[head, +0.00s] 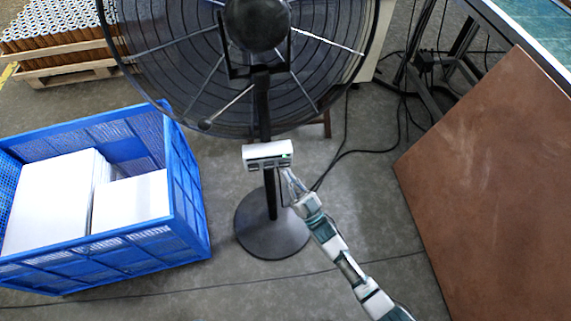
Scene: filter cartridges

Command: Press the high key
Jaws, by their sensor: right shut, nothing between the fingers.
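A large black pedestal fan (265,85) stands ahead of me on a round black base (272,225). A small white control box (267,155) is fixed on its pole, with a row of dark keys along its lower front and a small green light at the right. The key labels are too small to read, so I cannot tell which key is the high one. My right gripper (287,172) is shut and empty, with its tip at the lower right of the control box. I cannot tell whether it touches a key. My left gripper is not in view.
A blue crate (190,185) with white boxes (130,201) stands at the left. A brown board or tabletop (490,180) fills the right. Black cables (345,150) run over the floor behind the pole. A pallet of cartridges (60,75) stands at the back left.

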